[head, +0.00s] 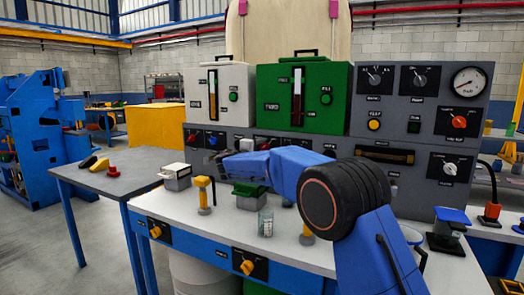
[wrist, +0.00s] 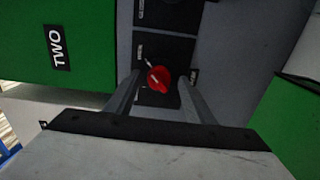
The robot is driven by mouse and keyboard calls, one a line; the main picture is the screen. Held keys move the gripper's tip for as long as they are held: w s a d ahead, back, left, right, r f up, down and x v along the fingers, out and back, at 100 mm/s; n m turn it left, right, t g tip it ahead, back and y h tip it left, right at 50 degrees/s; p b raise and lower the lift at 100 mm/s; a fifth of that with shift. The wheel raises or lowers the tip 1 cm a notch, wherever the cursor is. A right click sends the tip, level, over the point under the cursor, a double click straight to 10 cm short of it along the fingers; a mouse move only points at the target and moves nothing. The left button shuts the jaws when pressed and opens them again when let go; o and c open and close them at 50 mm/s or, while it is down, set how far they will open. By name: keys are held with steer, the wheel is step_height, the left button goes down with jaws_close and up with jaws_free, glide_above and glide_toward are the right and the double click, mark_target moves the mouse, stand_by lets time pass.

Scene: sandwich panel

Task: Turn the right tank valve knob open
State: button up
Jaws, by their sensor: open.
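The green tank (head: 330,72) stands on the right of the two tanks on the console in the head view. Its side with the label TWO also shows in the wrist view (wrist: 85,75). In the wrist view a red valve knob (wrist: 159,80) sits on a dark plate near the green tank. My gripper (wrist: 160,76) is open, with one finger on each side of the red knob. I cannot tell whether the fingers touch it.
A white tank (head: 238,78) stands left of the green one. A glass jar (head: 266,222) and a yellow-topped post (head: 203,190) stand on the bench below my arm. A panel with dials and a gauge (head: 468,82) is at right.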

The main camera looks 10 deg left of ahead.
steer(key=v, duration=1.7)
